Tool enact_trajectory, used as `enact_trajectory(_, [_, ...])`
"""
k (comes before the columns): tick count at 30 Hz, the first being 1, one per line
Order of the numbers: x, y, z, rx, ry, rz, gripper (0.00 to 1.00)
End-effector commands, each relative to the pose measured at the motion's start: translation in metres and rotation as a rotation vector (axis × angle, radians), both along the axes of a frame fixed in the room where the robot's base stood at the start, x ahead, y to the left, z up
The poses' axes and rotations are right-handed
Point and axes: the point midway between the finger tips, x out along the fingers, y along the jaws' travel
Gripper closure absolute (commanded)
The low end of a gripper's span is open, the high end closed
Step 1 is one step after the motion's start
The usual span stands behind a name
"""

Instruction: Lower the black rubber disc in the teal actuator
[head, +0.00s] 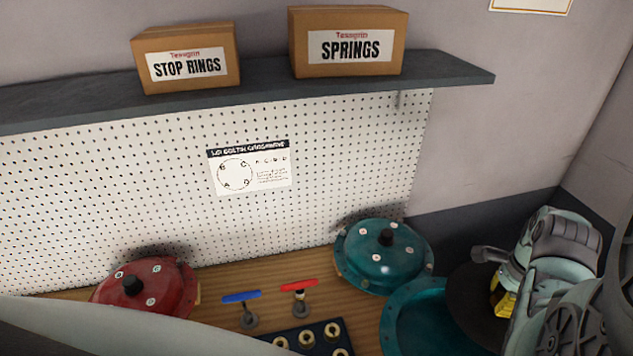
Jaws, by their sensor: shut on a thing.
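The black rubber disc (468,298) is in the head view at the lower right, partly covered by my arm. My gripper (492,280) is shut on the disc, near its right side; the fingertips are mostly hidden. The open teal actuator (405,316) is a round flanged bowl at the bottom, cut off by the picture edge. The disc overlaps its right side in the picture; I cannot tell the height between them. A teal cover (384,256) with a black knob sits just behind the bowl.
A red actuator (155,290) stands at left on the wooden bench (205,313). Blue-handled (241,297) and red-handled (298,285) tools stand mid-bench behind a dark tray (320,330) of brass rings. A pegboard (330,150) and a shelf (262,88) with two boxes are behind.

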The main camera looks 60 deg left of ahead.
Motion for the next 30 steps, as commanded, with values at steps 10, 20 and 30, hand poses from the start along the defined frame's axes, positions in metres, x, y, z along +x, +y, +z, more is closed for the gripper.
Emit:
enact_trajectory(10, [-0.083, 0.02, -0.005, 0.0, 0.001, -0.205, 1.0])
enact_trajectory(20, [-0.101, 0.022, -0.01, 0.0, -0.002, -0.272, 1.0])
enact_trajectory(30, [-0.101, 0.022, -0.026, -0.002, 0.0, -0.269, 1.0])
